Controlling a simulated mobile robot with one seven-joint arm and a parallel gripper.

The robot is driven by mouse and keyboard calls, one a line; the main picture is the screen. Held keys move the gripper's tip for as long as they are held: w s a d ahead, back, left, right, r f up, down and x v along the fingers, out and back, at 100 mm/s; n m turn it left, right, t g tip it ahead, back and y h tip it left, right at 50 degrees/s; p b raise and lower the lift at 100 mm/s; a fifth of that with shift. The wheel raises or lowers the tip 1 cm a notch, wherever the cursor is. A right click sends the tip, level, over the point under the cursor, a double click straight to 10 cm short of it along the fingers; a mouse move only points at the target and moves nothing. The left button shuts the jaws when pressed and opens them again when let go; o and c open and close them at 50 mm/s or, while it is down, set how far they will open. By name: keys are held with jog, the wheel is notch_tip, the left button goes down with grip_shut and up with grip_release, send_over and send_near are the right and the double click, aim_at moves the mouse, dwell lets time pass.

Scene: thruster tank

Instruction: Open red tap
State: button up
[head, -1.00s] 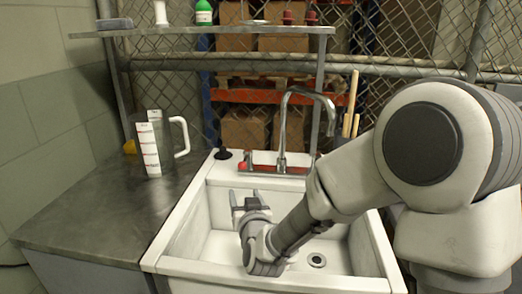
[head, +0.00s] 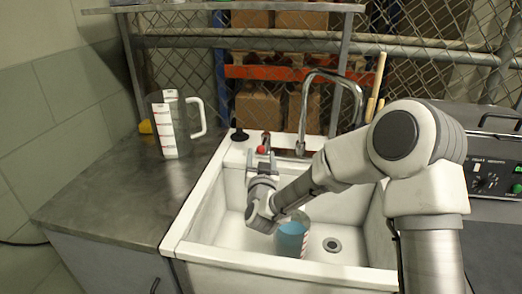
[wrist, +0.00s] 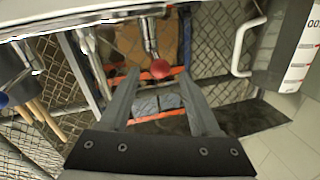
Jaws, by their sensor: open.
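The red tap (head: 262,149) is a small round red knob at the back left of the sink, left of the curved metal spout (head: 318,75). In the wrist view the red tap (wrist: 160,69) shows as a red ball on a metal stem, between and just beyond my finger tips. My gripper (head: 261,158) is open and empty, in front of the tap with its fingers pointing toward it. I cannot tell whether a finger touches the knob. In the wrist view my gripper (wrist: 158,82) has its two fingers spread apart.
The white sink (head: 182,222) lies under my arm, with a container of blue liquid (head: 292,238) in it. A measuring jug (head: 172,125) stands on the metal counter (head: 120,190) at left. A black plunger-like knob (head: 239,134) stands left of the tap. A blue knob (wrist: 4,100) shows in the wrist view.

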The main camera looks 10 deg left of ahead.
aim_at(261, 152)
jog(key=shift+x, duration=2.1)
grip_shut()
